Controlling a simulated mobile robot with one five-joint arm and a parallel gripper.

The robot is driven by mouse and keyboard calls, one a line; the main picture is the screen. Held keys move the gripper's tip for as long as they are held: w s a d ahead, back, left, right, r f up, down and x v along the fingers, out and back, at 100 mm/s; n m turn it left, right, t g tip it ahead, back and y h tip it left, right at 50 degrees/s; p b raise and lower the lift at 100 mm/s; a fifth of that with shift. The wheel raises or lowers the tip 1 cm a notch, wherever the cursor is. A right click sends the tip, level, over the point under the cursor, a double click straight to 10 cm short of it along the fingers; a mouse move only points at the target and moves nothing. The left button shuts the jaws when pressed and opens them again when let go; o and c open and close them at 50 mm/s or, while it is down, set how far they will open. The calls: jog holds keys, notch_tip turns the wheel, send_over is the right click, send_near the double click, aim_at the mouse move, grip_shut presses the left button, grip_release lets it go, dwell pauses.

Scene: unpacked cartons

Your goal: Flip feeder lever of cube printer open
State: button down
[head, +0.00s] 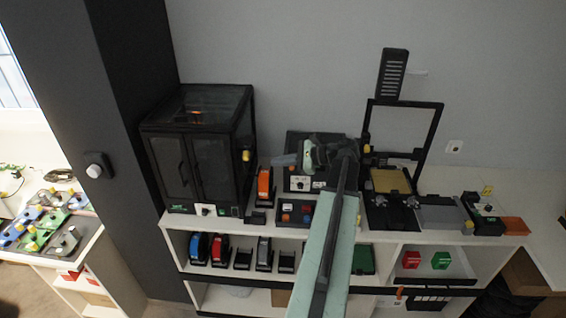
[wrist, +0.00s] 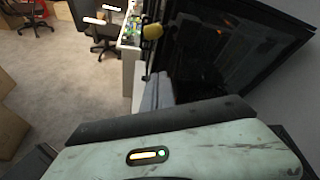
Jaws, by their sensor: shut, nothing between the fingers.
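The cube printer (head: 190,150) is a black enclosed box with glass doors, standing at the left end of the shelf top. A yellow lever-like part (head: 246,156) sticks out of its right side; I take it to be the feeder lever. The yellow part also shows in the wrist view (wrist: 152,31), beside the dark side of the printer (wrist: 225,50). My gripper (head: 284,160) is shut and empty, to the right of the yellow part and apart from it. Its grey fingers show in the wrist view (wrist: 155,92), below the yellow part. The lever's exact position is hard to tell.
An orange-and-black device (head: 264,186) stands right of the printer, below my gripper. An open-frame printer (head: 437,135) stands further right. Several spools and small devices fill the shelf (head: 300,228) below. A dark pillar (head: 120,120) rises left of the printer.

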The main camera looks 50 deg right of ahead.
aim_at(247, 153)
jog(key=w+a+r+p, duration=0.1)
jog(key=w+a, duration=0.3)
jog(key=w, duration=0.2)
jog(key=shift+a+p, duration=0.15)
jog(key=shift+p, duration=0.25)
jog(key=shift+s+r, duration=0.1)
